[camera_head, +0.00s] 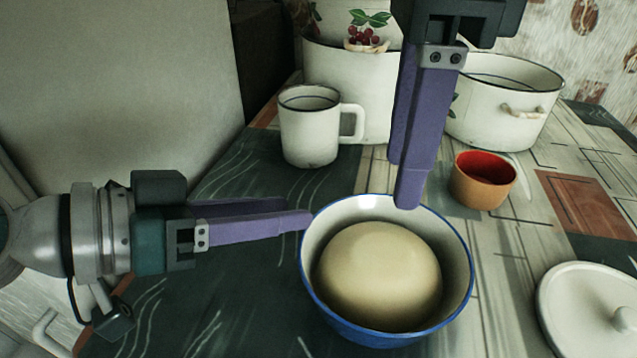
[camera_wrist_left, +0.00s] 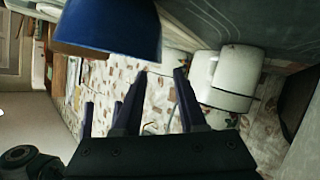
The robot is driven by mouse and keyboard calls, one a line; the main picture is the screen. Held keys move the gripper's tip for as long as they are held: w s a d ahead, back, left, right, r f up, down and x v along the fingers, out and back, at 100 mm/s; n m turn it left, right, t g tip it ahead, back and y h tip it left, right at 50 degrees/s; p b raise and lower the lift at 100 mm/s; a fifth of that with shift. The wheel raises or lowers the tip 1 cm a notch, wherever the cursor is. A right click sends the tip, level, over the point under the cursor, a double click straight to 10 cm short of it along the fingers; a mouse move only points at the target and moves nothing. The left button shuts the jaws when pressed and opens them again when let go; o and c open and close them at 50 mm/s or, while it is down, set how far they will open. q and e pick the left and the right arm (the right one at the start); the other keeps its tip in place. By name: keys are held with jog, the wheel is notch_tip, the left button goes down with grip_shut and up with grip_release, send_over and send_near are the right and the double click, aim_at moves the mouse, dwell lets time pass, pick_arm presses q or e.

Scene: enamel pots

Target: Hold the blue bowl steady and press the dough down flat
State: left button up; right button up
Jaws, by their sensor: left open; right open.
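The blue bowl (camera_head: 372,336), white inside with a blue rim, stands upright on the table. A pale, rounded dough (camera_head: 380,275) fills much of it, domed on top. My left gripper (camera_head: 298,212) is open, its fingertips at the bowl's upper left rim; I cannot tell if they touch. In the left wrist view the bowl (camera_wrist_left: 112,28) shows at the top, not between the fingers of my left gripper (camera_wrist_left: 160,76). My right gripper (camera_head: 403,185) is open and points down over the bowl's far rim, above and behind the dough. Nothing shows between its fingers.
A white mug (camera_head: 310,135) stands behind the bowl on the left. A large enamel pot (camera_head: 345,85) and a wide pot (camera_head: 505,115) stand behind. An orange cup with a red inside (camera_head: 482,190) is right of the bowl. A white lid (camera_head: 585,310) lies at right.

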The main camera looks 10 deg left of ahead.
aim_at(327, 208)
pick_arm(q)
jog(key=x, duration=0.7)
grip_shut()
jog(key=shift+f, duration=0.1)
pick_arm(e)
jog(key=shift+c, duration=0.3)
dwell(0.9)
